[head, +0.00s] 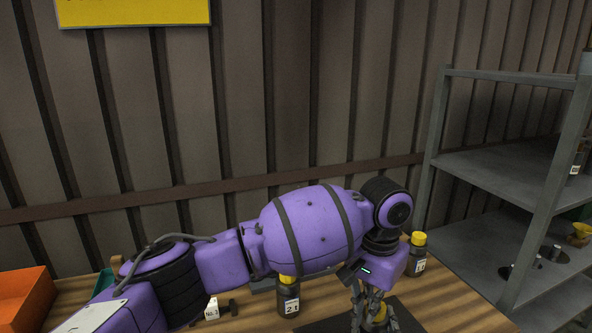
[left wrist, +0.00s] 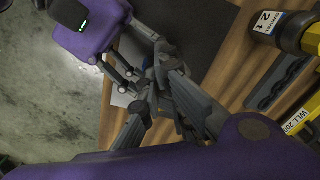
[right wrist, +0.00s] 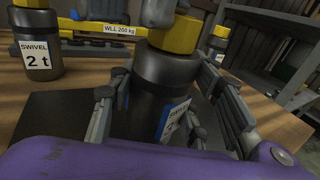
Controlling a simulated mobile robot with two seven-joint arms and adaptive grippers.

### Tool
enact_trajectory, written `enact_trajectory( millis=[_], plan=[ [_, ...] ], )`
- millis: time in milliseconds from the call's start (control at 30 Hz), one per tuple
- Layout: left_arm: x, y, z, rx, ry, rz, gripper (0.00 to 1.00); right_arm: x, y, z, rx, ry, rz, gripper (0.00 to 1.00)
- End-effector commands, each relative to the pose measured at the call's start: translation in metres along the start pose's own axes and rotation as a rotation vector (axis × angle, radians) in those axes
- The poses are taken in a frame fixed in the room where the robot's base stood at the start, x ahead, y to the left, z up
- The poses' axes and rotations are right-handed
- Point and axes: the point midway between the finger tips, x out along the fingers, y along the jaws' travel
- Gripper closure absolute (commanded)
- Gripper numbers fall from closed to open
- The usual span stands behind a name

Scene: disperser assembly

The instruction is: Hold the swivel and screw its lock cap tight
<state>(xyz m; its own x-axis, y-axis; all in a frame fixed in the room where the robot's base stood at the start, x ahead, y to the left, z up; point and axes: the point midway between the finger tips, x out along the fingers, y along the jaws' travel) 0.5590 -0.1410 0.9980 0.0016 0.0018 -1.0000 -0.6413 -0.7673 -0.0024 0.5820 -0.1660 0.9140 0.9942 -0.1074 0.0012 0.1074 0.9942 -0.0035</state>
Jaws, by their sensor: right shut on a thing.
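The swivel (right wrist: 160,90) is a dark upright cylinder with a yellow top (right wrist: 175,38) and a blue-edged white label, seen large in the right wrist view. My right gripper (right wrist: 165,125) is shut around its body, one finger on each side. In the head view my left gripper (head: 372,308) points down at the bottom edge, with a bit of yellow between its fingers. In the left wrist view the left fingers (left wrist: 165,85) are close to the right gripper (left wrist: 135,80), and I cannot tell whether they touch the cap.
A second swivel labelled 2 t (right wrist: 38,45) stands on the wooden bench, by a yellow bar (right wrist: 105,30) marked WLL 200 kg. Another yellow-topped bottle (head: 416,255) stands near the grey shelf (head: 500,170). An orange bin (head: 25,295) is at the far left. A dark mat (left wrist: 205,25) lies underneath.

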Motion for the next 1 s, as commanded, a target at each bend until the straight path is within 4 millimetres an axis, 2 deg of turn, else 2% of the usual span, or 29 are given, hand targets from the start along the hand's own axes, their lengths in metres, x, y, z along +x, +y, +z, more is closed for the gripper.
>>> enact_trajectory(
  millis=[33, 467, 900, 1000],
  plan=[
    [0.003, 0.004, 0.001, 0.006, -0.005, 0.006, 1.00, -0.001, 0.005, 0.001, 0.003, -0.002, 0.010, 0.99],
    [-0.003, 0.001, 0.009, 0.004, -0.001, 0.002, 1.00, 0.001, 0.001, 0.001, 0.004, 0.000, 0.002, 0.99],
    [-0.054, 0.000, 0.008, 0.003, 0.002, 0.002, 1.00, 0.001, -0.001, 0.000, 0.003, 0.001, -0.002, 0.99],
    [-0.061, 0.000, 0.008, 0.003, 0.000, 0.001, 1.00, 0.001, -0.001, 0.000, 0.003, 0.001, -0.003, 0.99]
  ],
)
